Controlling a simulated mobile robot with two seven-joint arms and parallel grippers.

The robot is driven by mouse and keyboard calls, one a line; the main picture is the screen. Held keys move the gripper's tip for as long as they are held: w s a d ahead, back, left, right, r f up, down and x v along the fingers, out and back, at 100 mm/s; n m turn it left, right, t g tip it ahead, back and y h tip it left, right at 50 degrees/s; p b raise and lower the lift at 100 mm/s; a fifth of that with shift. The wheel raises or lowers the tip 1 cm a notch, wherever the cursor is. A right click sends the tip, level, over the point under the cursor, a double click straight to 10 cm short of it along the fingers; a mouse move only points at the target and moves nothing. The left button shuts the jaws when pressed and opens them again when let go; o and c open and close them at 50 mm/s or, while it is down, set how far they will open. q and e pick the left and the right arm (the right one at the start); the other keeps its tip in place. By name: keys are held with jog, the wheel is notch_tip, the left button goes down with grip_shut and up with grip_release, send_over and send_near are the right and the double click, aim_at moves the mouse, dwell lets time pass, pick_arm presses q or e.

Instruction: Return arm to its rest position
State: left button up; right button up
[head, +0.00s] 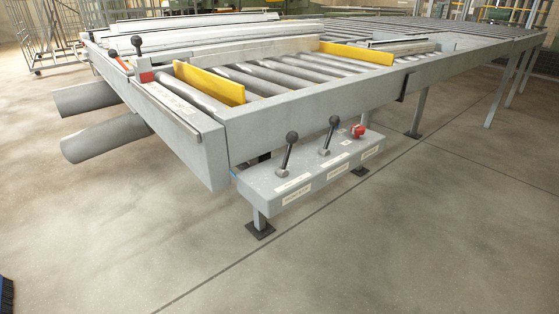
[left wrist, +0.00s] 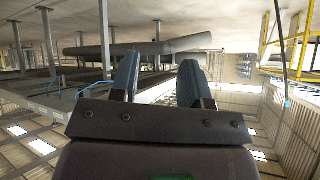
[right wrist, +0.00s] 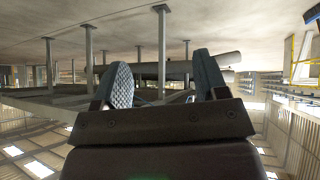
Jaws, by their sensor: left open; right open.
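My left gripper (left wrist: 157,78) shows in the left wrist view with its two fingers apart and nothing between them. My right gripper (right wrist: 162,84) shows in the right wrist view, also with its fingers apart and empty. Both wrist views appear upside down, with the floor at the top. Neither gripper shows in the head view. The clamp bench (head: 205,140) stands ahead in the head view, with a control box (head: 300,178) at its front. Two black-knobbed levers and a red button (head: 358,131) sit on that box. Both grippers are clear of the bench.
Yellow plates (head: 208,84) stand on the rollers, beside long grey profiles (head: 240,50). Another black-knobbed lever (head: 137,43) is at the bench's left end. Two grey cylinders (head: 105,135) stick out below it. The floor (head: 400,240) in front is clear.

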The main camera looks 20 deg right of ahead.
pick_arm(q)
notch_tip(320, 180, up, 9)
jog(key=n+t+p, duration=0.1)
jog(key=p, duration=1.1)
jog(key=shift+a, duration=0.15)
pick_arm(e)
notch_tip(320, 180, up, 8)
jog(key=t, duration=0.2)
jog(key=shift+w+r+m+t, duration=0.25)
jog(key=shift+w+m+t, duration=0.05)
jog(key=shift+w+m, duration=0.15)
jog(key=shift+d+f, duration=0.1)
